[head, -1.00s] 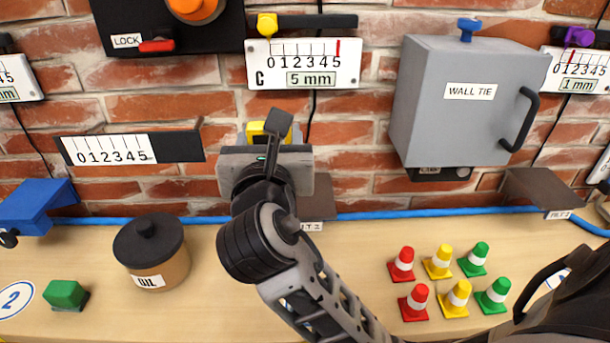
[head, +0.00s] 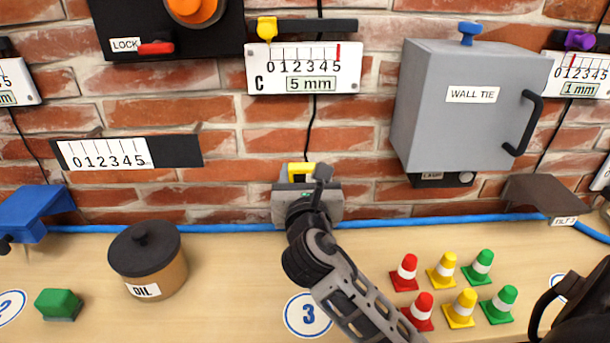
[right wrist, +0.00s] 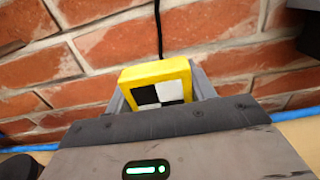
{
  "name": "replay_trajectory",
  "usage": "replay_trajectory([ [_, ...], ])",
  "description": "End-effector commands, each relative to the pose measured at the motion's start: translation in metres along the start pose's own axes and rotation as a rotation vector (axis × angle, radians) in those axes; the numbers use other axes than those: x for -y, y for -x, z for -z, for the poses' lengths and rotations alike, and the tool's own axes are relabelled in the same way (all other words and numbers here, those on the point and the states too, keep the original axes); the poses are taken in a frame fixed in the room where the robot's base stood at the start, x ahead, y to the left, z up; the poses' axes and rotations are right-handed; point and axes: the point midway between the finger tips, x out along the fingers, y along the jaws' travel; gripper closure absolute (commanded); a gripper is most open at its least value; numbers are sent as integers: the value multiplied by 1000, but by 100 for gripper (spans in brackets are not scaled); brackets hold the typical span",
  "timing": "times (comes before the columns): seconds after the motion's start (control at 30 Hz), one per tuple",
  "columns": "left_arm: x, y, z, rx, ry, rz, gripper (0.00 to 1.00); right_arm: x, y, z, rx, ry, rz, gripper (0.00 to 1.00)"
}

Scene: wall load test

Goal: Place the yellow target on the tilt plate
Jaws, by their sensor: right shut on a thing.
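My right gripper (head: 304,182) is low in front of the brick wall, near the back of the bench. It is shut on the yellow target (head: 300,168), whose top edge shows beyond the gripper in the head view. In the right wrist view the target (right wrist: 158,84) is a yellow block with a black-and-white checkered face, between the jaws. My left gripper is not in view.
A blue pipe or cable (head: 420,222) runs along the wall's foot. A grey WALL TIE box (head: 465,125) hangs to the right. Small cones (head: 465,308), an OIL pot (head: 160,280) and a green block (head: 58,304) stand on the bench (head: 230,300). A scale C (head: 303,68) hangs above.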

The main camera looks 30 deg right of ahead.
Motion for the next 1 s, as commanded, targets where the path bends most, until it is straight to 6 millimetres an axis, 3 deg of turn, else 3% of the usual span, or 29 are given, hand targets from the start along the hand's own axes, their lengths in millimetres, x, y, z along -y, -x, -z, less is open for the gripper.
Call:
replay_trajectory([
  [0.27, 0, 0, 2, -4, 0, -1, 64, 0, 0, 1, 2, 1, 1, 74],
  [0.3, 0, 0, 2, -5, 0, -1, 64, 0, 0, 3, 0, 1, 1, 43],
  [0.37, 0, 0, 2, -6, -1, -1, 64, 0, 0, 2, 0, 1, 1, 26],
  [0.4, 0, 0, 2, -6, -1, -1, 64, 0, 0, 2, 0, 1, 1, 24],
  [0.73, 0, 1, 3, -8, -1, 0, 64, 0, 0, -2, 1, -2, 0, 24],
  [0.87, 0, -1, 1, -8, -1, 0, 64, 0, 18, 1, -3, 0, -1, 24],
  [1.0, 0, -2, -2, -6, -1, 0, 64, -1, 49, 2, -3, -1, -2, 24],
])
